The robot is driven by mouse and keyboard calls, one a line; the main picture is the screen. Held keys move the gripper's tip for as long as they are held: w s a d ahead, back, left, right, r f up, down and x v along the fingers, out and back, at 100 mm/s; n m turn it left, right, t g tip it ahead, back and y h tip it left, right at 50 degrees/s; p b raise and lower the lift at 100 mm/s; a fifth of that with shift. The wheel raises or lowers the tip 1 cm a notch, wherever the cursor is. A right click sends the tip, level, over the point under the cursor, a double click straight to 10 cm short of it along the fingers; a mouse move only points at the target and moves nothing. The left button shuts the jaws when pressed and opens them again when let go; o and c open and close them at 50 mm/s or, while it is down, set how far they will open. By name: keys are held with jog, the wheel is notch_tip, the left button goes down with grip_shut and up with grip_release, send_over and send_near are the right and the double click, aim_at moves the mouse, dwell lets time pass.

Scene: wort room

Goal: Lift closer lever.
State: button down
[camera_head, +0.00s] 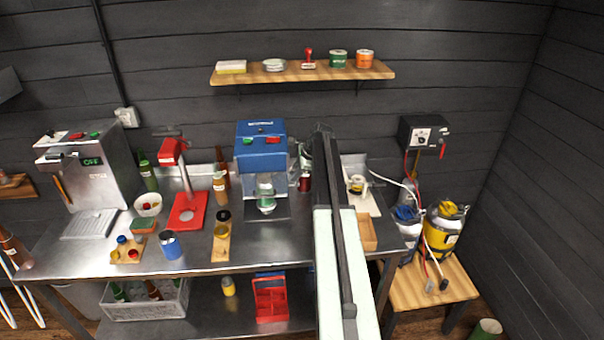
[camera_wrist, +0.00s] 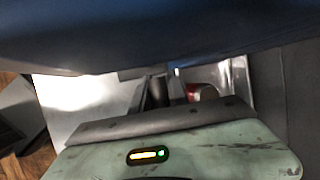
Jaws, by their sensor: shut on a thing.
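My gripper is at the machine's right side and is shut on a dark upright piece, which looks like the closer lever (camera_wrist: 158,93). Most of the lever and the fingertips are hidden: by my arm in the head view, by the dark edge of my gripper's body in the wrist view.
A red can (camera_head: 305,183) stands right of the machine. A red capper stand (camera_head: 187,210), brown bottles and a steel appliance (camera_head: 92,165) are to the left. A wooden shelf (camera_head: 300,72) hangs above.

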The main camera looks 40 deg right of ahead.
jog(key=shift+w+d+r, duration=0.1)
jog(key=shift+w+d, duration=0.1)
jog(key=shift+d, duration=0.05)
jog(key=shift+a, duration=0.1)
dwell(0.3)
jog(key=c, duration=1.4)
grip_release()
jog(key=shift+w, duration=0.1)
jog(key=shift+o, duration=0.6)
